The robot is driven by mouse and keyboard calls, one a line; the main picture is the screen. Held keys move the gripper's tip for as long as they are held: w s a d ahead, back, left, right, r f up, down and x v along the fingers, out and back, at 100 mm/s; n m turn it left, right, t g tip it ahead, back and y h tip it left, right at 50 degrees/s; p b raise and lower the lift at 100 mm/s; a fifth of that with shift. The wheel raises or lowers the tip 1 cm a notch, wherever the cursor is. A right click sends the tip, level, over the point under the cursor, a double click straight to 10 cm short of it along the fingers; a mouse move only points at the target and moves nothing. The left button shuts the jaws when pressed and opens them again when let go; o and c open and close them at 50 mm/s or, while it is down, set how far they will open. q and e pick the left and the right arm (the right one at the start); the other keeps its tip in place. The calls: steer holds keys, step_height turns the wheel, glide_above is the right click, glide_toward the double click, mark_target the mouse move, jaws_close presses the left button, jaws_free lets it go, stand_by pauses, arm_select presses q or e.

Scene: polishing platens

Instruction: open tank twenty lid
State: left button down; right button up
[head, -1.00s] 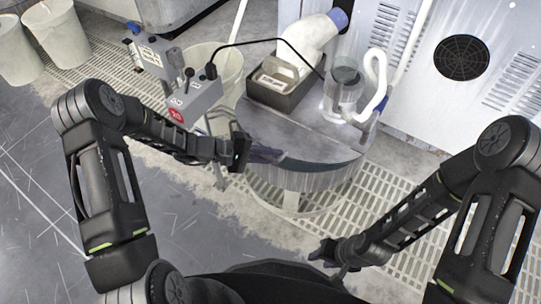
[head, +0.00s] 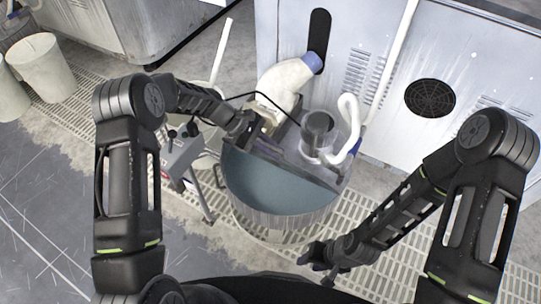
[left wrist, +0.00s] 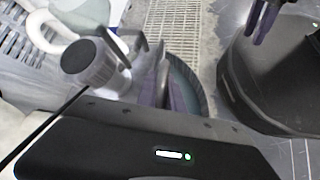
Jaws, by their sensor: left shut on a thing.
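Tank twenty (head: 285,218) is a round metal tub in the head view, its front half uncovered and showing blue-grey liquid inside. Its lid (head: 300,172) is raised and seen nearly edge-on across the middle of the tub. My left gripper (head: 258,132) is shut on the lid near its upper left part; the grip itself is hard to see. In the left wrist view the left fingers (left wrist: 160,80) are close together, with the tub's curved rim beside them. My right gripper (head: 318,256) is empty and low in front of the tub; its fingers look apart in the left wrist view (left wrist: 264,18).
A grey control box (head: 182,158) on a stand is left of the tub. A cylindrical canister (head: 319,135) with a white hose and a fat white pipe (head: 284,82) stand behind the lid. A cabinet wall (head: 380,70) closes the back. White bins (head: 42,68) are far left.

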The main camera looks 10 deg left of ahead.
arm_select(q)
steer(key=shift+w+d+r, duration=0.2)
steer(key=shift+w+d, duration=0.05)
steer(key=shift+w, duration=0.35)
steer(key=shift+w+d+r, duration=0.15)
steer(key=shift+w+d, duration=0.05)
steer(key=shift+w, duration=0.35)
arm_select(e)
steer(key=shift+w+d, duration=0.15)
steer(key=shift+w, duration=0.25)
arm_select(q)
steer(key=c, duration=1.5)
jaws_free()
steer(key=shift+o, duration=0.2)
steer(key=shift+s, duration=0.1)
steer(key=shift+v, duration=3.9)
arm_select(e)
steer(key=shift+r, duration=0.2)
